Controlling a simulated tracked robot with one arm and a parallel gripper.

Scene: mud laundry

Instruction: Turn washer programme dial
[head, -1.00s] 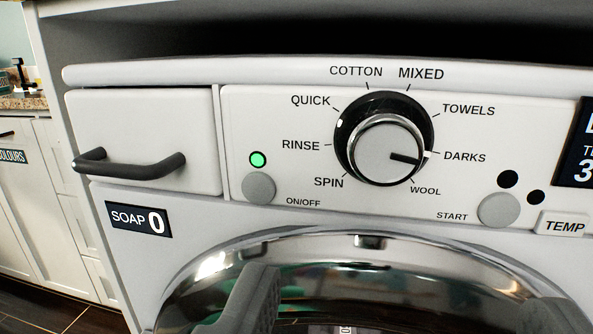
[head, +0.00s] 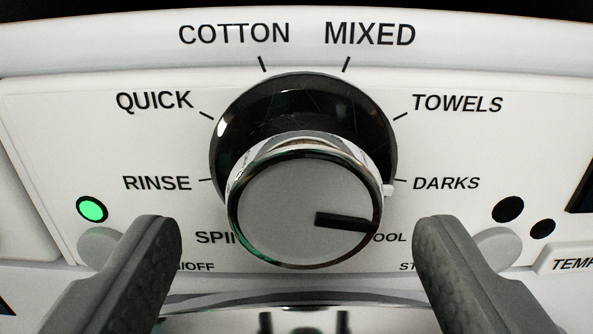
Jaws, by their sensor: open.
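The washer programme dial (head: 295,205) is a round grey knob with a chrome rim on a black ring, in the middle of the head view. Its dark pointer mark and the white tick on the ring point right, towards DARKS. The labels COTTON, MIXED, TOWELS, DARKS, RINSE and QUICK show around it; SPIN and WOOL are partly hidden. My gripper (head: 297,228) is open, one dark finger on each side of the dial's lower half. Gaps show between the fingers and the knob in the picture; I see no contact.
A lit green light (head: 92,209) and the on/off button (head: 100,246) are left of the dial. The start button (head: 497,246), partly behind my right finger, and two black dots are to the right. The chrome door rim (head: 300,299) is below.

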